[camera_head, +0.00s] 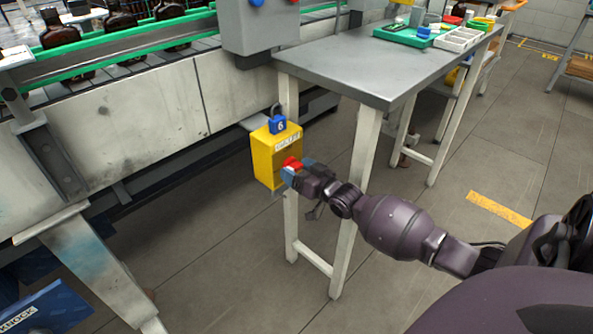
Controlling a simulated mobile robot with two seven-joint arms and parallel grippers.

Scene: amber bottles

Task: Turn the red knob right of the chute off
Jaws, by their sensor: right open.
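The red knob (291,163) is on the front of a yellow box (262,160) fixed beside the grey table's leg. A blue tag with a "6" (278,124) sits on top of the box. My right gripper (291,175) is at the knob, its fingertips close to or around it. The gripper is open, and its fingers hide part of the knob, so I cannot tell whether they touch it. The knob's angle is hard to make out. No chute can be made out for certain. My left gripper is not in view.
The grey table (345,73) stands above and right of the box. It bears a green tray (409,38) and a white divided tray (459,39). A conveyor with green rails (130,40) and amber bottles (120,22) runs at left.

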